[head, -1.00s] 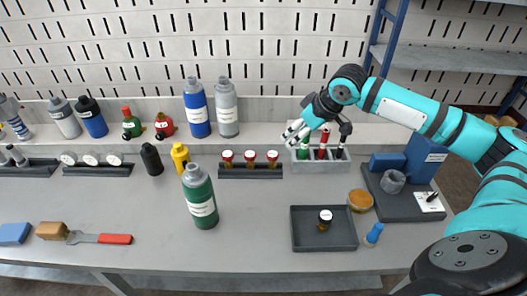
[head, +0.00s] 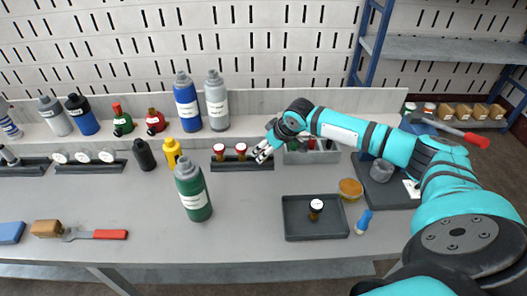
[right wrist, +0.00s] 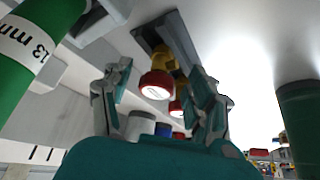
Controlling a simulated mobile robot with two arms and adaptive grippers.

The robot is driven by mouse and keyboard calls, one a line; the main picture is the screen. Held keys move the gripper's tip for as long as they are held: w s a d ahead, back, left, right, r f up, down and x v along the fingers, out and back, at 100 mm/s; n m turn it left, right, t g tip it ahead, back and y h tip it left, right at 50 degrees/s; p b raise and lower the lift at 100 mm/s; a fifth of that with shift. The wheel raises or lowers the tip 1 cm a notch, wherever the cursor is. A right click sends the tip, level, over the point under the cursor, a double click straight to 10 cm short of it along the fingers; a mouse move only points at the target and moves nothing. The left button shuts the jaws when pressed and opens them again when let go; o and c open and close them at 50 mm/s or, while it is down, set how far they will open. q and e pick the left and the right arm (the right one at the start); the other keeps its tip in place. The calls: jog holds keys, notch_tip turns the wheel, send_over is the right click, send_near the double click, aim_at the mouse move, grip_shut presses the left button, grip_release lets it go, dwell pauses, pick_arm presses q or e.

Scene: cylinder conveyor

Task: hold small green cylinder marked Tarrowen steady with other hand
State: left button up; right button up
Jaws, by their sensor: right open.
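A green cylinder (head: 193,190) with a white label and grey cap stands upright in the middle of the bench; its lettering is too small to read. A dark green cylinder (right wrist: 299,115) shows at the right edge of the right wrist view. My right gripper (head: 262,152) is at the right end of the red-capped vial rack (head: 215,167). In the right wrist view my right gripper (right wrist: 163,98) is open, with a red-capped amber vial (right wrist: 157,84) seen between its fingers; I cannot tell whether they touch. My left gripper is not in view.
A grey tray (head: 290,232) holds a small dark vial. A grey holder (head: 325,157) stands behind my right forearm. A green tube marked 13 mm (right wrist: 35,40) is close beside the right gripper. Yellow (head: 172,151) and black (head: 144,154) bottles stand left of the rack.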

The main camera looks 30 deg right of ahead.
jog(key=shift+x, duration=1)
grip_shut()
jog(key=shift+r, duration=0.1)
